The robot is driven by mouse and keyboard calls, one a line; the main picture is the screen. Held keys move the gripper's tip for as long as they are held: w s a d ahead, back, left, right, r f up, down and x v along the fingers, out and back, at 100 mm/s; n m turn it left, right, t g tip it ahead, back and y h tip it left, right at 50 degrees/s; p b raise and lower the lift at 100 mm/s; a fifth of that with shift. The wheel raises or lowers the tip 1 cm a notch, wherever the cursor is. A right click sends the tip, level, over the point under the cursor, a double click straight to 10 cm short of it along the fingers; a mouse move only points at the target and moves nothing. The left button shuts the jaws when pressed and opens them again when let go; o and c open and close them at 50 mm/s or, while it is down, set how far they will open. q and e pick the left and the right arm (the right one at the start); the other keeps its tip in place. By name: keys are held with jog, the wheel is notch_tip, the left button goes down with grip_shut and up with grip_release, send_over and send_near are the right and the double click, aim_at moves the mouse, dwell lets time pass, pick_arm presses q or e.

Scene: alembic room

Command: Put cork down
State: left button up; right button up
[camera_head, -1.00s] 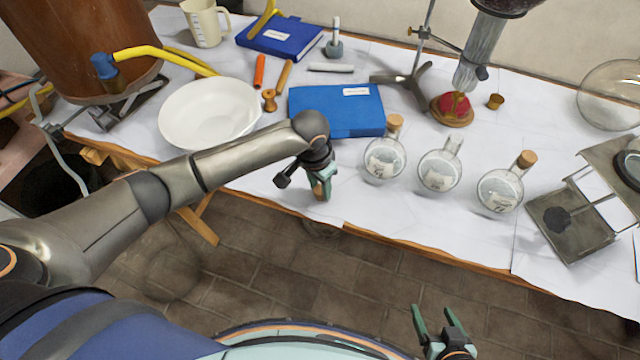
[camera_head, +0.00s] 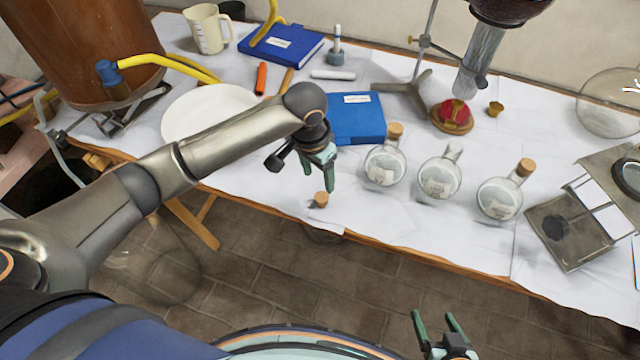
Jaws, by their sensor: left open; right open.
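A small brown cork (camera_head: 321,199) stands on the white-covered table (camera_head: 270,196) near its front edge. My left gripper (camera_head: 331,184) is open just above and slightly to the right of the cork, apart from it. My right gripper (camera_head: 437,322) is open and empty, low in front of the table, over the floor. Three round flasks stand to the right. The left flask (camera_head: 384,164) and the right flask (camera_head: 503,192) have corks in their necks. The middle flask (camera_head: 439,174) has no cork.
A blue book (camera_head: 357,122) lies behind my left gripper. A white bowl (camera_head: 195,112) is partly hidden by my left arm. A metal stand (camera_head: 408,90) and a wooden base with a red thing (camera_head: 453,116) are behind the flasks. A metal frame device (camera_head: 565,232) stands at the right.

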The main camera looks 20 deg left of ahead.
pick_arm(q)
jog(key=s+d+f+t+h, duration=0.4)
jog(key=s+d+f+h, duration=0.1)
jog(key=d, duration=0.3)
jog(key=s+a+f+n+t+y, duration=0.3)
jog(key=s+a+f, duration=0.6)
jog(key=s, duration=0.4)
jog(key=shift+a+f+t, duration=0.25)
jog(key=shift+a+t, duration=0.35)
jog(key=shift+a, duration=0.3)
jog(key=shift+c, duration=0.2)
